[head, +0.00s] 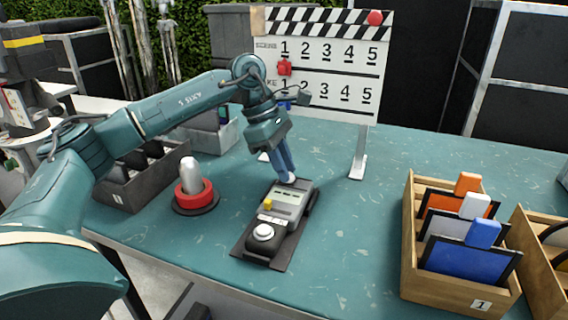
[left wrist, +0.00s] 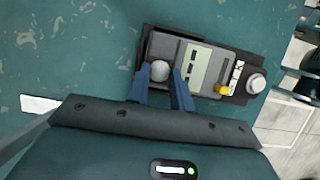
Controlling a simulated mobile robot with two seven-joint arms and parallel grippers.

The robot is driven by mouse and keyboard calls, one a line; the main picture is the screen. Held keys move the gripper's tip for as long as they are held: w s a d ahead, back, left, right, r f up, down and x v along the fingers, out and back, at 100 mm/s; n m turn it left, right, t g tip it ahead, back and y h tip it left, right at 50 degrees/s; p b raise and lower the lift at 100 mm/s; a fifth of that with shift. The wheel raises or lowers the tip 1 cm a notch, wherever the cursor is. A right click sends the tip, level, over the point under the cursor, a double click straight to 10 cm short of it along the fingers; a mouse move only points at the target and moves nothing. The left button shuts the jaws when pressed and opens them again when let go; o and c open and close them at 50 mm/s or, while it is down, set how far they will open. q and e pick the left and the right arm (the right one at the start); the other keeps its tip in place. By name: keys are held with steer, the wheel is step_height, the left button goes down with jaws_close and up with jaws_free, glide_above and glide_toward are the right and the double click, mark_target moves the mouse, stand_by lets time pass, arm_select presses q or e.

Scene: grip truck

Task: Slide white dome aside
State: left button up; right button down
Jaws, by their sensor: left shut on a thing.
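A grey control box (head: 289,200) lies on a dark base plate on the teal table. A small white dome (left wrist: 160,70) sits at its far end, between the blue fingers of my left gripper (left wrist: 163,88). In the head view my left gripper (head: 287,178) reaches down onto that end, shut on the dome and largely covering it. A second round white button (head: 263,232) stands at the near end, beside a small yellow knob (head: 267,204); both also show in the left wrist view. My right gripper is not in view.
A red-ringed base with a pale rounded top (head: 194,190) stands left of the box. A clapperboard (head: 326,62) stands behind. Wooden crates (head: 409,232) with coloured panels are at the right, dark bins (head: 137,192) at the left. The table between box and crates is clear.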

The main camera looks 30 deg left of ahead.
mark_target(308, 185)
arm_select(q)
jaws_close()
steer(key=shift+w+d+p, duration=0.15)
steer(key=shift+w+d, duration=0.05)
steer(key=shift+d, duration=0.65)
steer(key=shift+w+d+p, duration=0.15)
steer(key=shift+w+d, duration=0.05)
steer(key=shift+d, duration=0.65)
steer(key=o, duration=0.7)
jaws_free()
steer(key=shift+c, duration=0.2)
